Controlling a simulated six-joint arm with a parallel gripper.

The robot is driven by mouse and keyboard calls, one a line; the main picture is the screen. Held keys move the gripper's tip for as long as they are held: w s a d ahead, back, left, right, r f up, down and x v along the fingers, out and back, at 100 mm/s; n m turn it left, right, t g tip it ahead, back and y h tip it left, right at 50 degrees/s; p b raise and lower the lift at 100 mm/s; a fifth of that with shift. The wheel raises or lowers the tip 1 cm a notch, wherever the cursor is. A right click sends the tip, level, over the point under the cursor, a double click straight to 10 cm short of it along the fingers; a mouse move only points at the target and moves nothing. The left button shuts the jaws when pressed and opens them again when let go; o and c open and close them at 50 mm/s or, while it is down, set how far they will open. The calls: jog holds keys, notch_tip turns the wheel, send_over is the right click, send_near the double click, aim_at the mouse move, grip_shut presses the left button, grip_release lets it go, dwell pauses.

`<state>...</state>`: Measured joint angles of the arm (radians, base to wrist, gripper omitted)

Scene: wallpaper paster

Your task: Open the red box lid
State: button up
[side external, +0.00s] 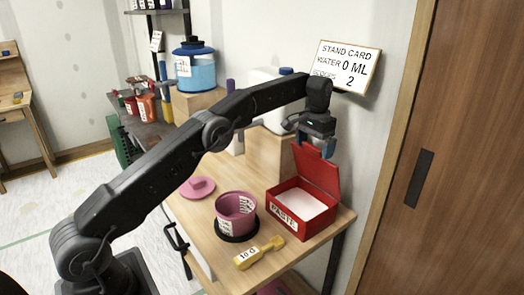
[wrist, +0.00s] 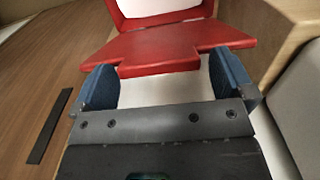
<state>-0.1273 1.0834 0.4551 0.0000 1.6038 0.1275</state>
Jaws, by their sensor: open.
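The red box (side external: 276,205), labelled PASTE, sits at the right end of the wooden table with white contents inside. Its red lid (side external: 318,170) stands raised at the back, tilted up from the box, so the inside is exposed. My gripper (side external: 314,148) is open at the lid's top edge, its blue fingers pointing down. In the wrist view, a notched red panel, apparently the lid (wrist: 180,45), lies just beyond and between the spread fingers (wrist: 165,76). Whether a finger touches it I cannot tell.
A pink pot (side external: 236,212) on a dark round base and a yellow-handled tool (side external: 259,252) are left of the box. A pink lid (side external: 198,187) lies further back. A white stand card (side external: 345,66) hangs on the wall behind my gripper.

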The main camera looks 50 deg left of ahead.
jog(key=s+f, duration=1.4)
jog(key=f, duration=0.1)
notch_tip(320, 180, up, 15)
jog(key=s+d+r+t, duration=0.1)
jog(key=s+d+r, duration=0.1)
jog(key=s+r, duration=0.2)
jog(key=s+d+r+t, duration=0.2)
jog(key=s+r, duration=0.3)
jog(key=s, duration=0.6)
jog(key=shift+s+d+r, duration=0.2)
jog(key=shift+d+r, duration=0.05)
jog(key=shift+d, duration=0.6)
